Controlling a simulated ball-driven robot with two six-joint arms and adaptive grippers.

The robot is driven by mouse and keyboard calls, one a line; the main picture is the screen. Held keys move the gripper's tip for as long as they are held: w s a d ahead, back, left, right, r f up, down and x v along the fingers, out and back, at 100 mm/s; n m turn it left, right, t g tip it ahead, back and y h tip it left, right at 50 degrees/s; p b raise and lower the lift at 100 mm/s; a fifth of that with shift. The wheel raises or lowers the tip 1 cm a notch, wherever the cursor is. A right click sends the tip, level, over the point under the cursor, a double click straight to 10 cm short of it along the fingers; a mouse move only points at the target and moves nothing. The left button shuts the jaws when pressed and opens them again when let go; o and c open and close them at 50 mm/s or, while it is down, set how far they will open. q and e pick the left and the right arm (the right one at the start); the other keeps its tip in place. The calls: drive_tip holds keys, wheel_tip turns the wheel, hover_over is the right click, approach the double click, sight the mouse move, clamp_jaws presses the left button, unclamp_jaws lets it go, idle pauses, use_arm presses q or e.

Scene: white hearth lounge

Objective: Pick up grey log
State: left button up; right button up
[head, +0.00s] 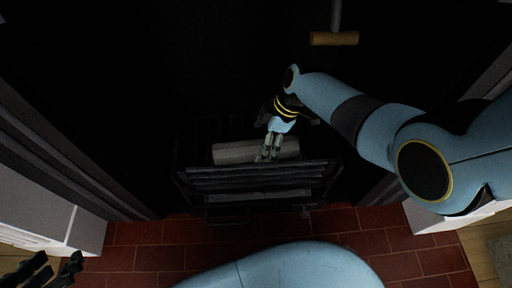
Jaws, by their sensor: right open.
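The grey log (236,153) lies crosswise in the dark fire grate (258,178), behind its front bars. My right gripper (266,157) reaches down from above, with its fingertips at the log, right of its middle. It is open, and its fingers hide a short part of the log. I cannot tell whether the fingertips touch it. My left gripper (58,267) is partly in view at the bottom left corner, away from the grate, with its dark fingers apart and nothing between them.
Another pale grey piece (258,195) shows low behind the grate's front bars. A tool with a wooden crosspiece (334,39) is at the top. Dark fireplace sides flank the grate. Red hearth tiles (130,258) lie in front, with white surround bases (85,230) at both sides.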

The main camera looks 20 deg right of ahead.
sight(260, 144)
drive_tip(key=shift+b+x, duration=0.55)
drive_tip(key=shift+x, duration=0.3)
drive_tip(key=shift+w+a+f+b, duration=0.1)
drive_tip(key=shift+w+f+b, duration=0.05)
drive_tip(key=shift+f+b, duration=0.45)
drive_tip(key=shift+b+x, duration=0.6)
drive_tip(key=shift+x, duration=0.35)
drive_tip(key=shift+w, duration=0.1)
use_arm(q)
drive_tip(key=w+r+t, duration=0.1)
drive_tip(key=t, duration=0.1)
drive_tip(key=w+r+t, duration=0.1)
drive_tip(key=t, duration=0.1)
drive_tip(key=w+d+r+t, duration=0.1)
drive_tip(key=t, duration=0.1)
drive_tip(key=shift+m+h, duration=0.3)
drive_tip(key=shift+h, duration=0.1)
use_arm(e)
drive_tip(key=shift+c, duration=0.5)
